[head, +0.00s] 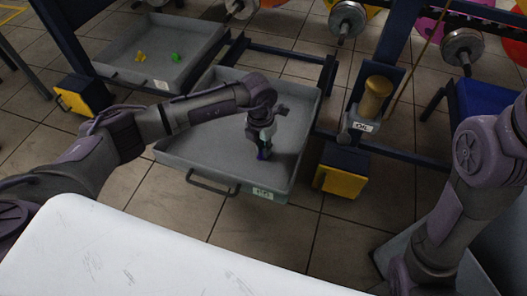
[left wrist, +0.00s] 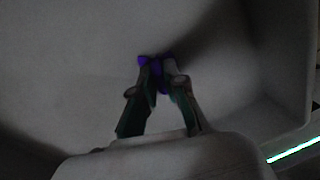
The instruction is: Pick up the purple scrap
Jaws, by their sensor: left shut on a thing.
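The purple scrap (left wrist: 159,77) shows in the left wrist view between and just beyond the fingertips of my left gripper (left wrist: 158,76). In the head view my left gripper (head: 263,152) points down into the near grey tray (head: 210,142), and a small bit of the purple scrap (head: 261,155) shows at its tips. The left gripper is shut on the scrap, low over the tray floor. I cannot tell whether the scrap touches the floor. My right arm stands at the right of the head view; its gripper is out of the picture.
A second grey tray (head: 130,68) at the upper left holds a yellow scrap (head: 140,57) and a green scrap (head: 176,56). A holder with a golden cylinder (head: 375,97) and a yellow-black box (head: 341,171) stand right of the near tray. A white surface (head: 130,255) fills the foreground.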

